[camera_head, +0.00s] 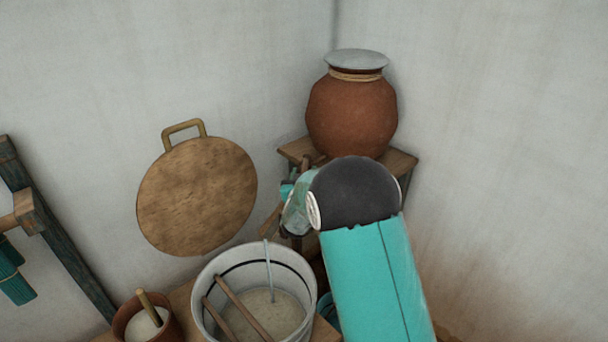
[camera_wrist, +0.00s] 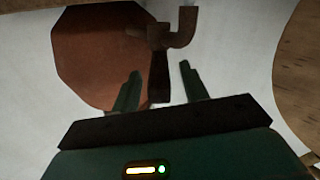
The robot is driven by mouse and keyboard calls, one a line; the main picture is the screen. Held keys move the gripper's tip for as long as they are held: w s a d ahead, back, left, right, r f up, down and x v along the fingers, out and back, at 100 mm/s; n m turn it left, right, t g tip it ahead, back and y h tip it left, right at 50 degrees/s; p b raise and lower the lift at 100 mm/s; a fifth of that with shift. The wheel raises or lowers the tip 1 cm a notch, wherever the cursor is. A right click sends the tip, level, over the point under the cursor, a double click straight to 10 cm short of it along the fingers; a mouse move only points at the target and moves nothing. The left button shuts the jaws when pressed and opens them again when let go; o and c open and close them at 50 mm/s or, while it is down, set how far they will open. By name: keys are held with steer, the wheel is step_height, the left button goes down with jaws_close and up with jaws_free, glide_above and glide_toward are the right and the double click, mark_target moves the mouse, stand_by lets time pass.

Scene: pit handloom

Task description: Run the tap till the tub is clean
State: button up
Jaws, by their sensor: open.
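The white tub (camera_head: 208,285) stands low in the head view, with cloudy beige liquid and two wooden sticks inside. A thin pale stream (camera_head: 269,272) comes down into it, seemingly water. The clay pot (camera_head: 350,115) stands behind my arm and also fills the upper left of the wrist view (camera_wrist: 95,55). The brown tap (camera_wrist: 181,28) shows beside the pot in the wrist view, its bar-like handle (camera_wrist: 160,72) hanging down. My gripper (camera_wrist: 160,80) is open, one finger each side of the handle, with gaps visible. In the head view my arm hides most of the tap.
The pot has a grey lid (camera_head: 356,59) and rests on a wooden stand (camera_head: 400,161). A round wooden board (camera_head: 197,195) is against the wall. A small brown pot (camera_head: 170,328) with a stick stands left of the tub. A wooden frame (camera_head: 60,245) is at far left.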

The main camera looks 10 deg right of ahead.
steer(key=v, duration=1.3)
steer(key=shift+s, duration=0.4)
steer(key=shift+a, duration=0.1)
